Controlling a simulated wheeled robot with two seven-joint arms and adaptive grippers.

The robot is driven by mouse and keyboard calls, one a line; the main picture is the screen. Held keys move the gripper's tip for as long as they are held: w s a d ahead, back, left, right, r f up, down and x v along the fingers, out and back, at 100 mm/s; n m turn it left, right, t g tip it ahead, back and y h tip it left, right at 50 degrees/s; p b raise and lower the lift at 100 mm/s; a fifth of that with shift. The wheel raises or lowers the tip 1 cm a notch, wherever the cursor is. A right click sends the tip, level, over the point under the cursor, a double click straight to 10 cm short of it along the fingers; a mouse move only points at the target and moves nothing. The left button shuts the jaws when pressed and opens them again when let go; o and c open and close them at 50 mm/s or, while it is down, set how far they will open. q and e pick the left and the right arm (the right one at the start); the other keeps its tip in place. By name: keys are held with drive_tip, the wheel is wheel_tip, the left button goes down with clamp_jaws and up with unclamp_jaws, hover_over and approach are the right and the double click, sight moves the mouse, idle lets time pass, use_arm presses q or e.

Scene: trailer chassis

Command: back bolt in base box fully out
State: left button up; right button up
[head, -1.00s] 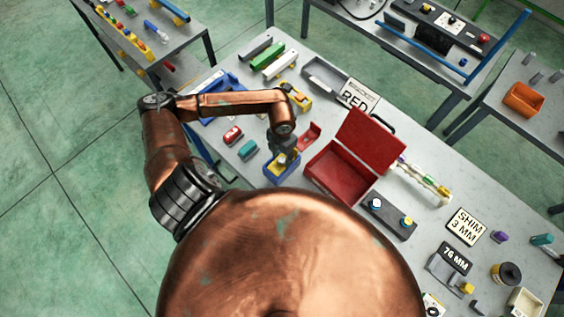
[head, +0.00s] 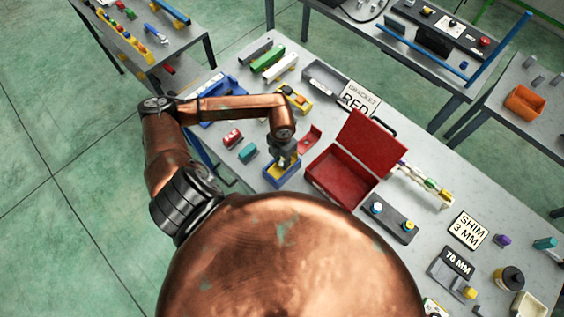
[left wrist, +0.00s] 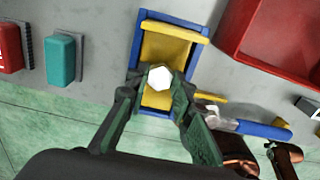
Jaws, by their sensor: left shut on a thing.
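The base box (head: 283,177) is a blue tray with yellow inside, lying on the grey table just in front of my round copper body. It also shows in the left wrist view (left wrist: 168,46), with a yellow bar along its far end. My left gripper (head: 284,158) points down over the box. In the left wrist view my left gripper (left wrist: 160,84) is shut on a bolt with a white hexagonal head (left wrist: 159,77). The bolt's shank is hidden below the head, and I cannot tell how deep it sits.
An open red case (head: 337,178) stands right of the box, with a small red bracket (head: 309,138) beside it. Teal (head: 247,152) and red (head: 232,138) blocks lie to the left. A blue-handled tool (left wrist: 250,127) lies close to the box.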

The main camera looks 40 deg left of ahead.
idle(0.6)
use_arm(q)
wheel_tip(320, 180, up, 9)
drive_tip(key=p, duration=0.5)
idle(0.8)
idle(0.5)
